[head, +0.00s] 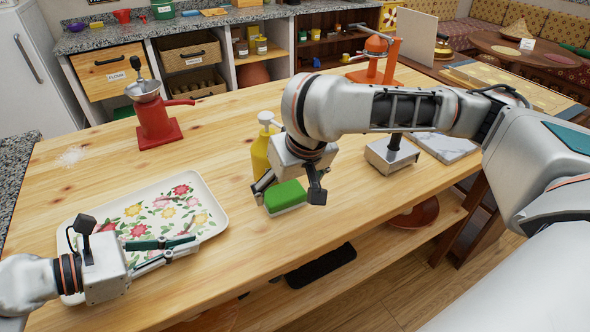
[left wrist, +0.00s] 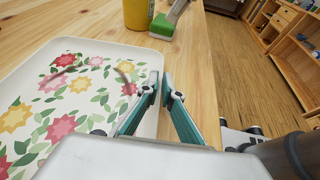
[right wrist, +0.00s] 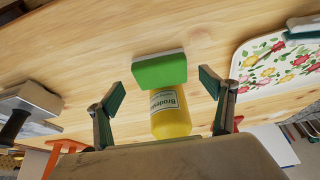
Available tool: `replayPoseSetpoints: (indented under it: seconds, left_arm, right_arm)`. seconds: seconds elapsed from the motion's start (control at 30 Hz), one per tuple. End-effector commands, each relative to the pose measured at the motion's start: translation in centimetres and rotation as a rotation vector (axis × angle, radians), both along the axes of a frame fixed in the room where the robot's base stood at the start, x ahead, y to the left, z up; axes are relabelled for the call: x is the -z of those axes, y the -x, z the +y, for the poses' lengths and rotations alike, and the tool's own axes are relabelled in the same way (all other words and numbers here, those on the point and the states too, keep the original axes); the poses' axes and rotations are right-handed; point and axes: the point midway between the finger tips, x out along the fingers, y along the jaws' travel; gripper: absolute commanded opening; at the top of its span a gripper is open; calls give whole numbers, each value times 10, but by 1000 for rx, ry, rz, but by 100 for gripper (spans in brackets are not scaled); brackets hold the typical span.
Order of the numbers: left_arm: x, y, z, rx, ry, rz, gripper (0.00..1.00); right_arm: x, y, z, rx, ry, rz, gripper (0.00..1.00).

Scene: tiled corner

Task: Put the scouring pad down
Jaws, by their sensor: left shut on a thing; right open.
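The scouring pad (head: 287,197), green with a pale layer, sits on the wooden counter in front of the yellow pump bottle. It also shows in the left wrist view (left wrist: 162,27) and in the right wrist view (right wrist: 159,70). My right gripper (head: 289,188) is open over the pad, one finger to each side. In the right wrist view the pad lies just beyond the spread fingertips, with no finger seen touching it. My left gripper (head: 194,244) is shut on the near right rim of the floral tray (head: 214,217). The exact contact at that rim is hard to see.
The yellow bottle (head: 260,153) stands close behind the pad, partly hidden by my right gripper. A red grinder (head: 156,120) stands at back left. A grey block with a dark handle (head: 391,154) stands to the right. The counter's front edge is close. Bare wood lies behind the tray.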

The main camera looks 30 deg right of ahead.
Motion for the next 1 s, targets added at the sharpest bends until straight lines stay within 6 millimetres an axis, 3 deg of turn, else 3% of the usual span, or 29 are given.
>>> replayPoseSetpoints:
  seconds: [0.03,0.33,0.6,0.63,0.8,1.0]
  left_arm:
    - [20,5,3,2,-25,33,0]
    - [20,5,3,2,-25,33,0]
    - [20,5,3,2,-25,33,0]
    - [20,5,3,2,-25,33,0]
    - [20,5,3,2,-25,33,0]
    - [20,5,3,2,-25,33,0]
  right_arm:
    - [-6,2,-1,-1,0,-3,82]
    - [-46,20,0,0,0,-3,82]
    - [-67,29,0,1,-1,1,82]
    - [-68,30,0,1,-1,2,85]
    - [-67,31,1,-5,0,4,85]
    - [-47,24,1,-4,-2,10,85]
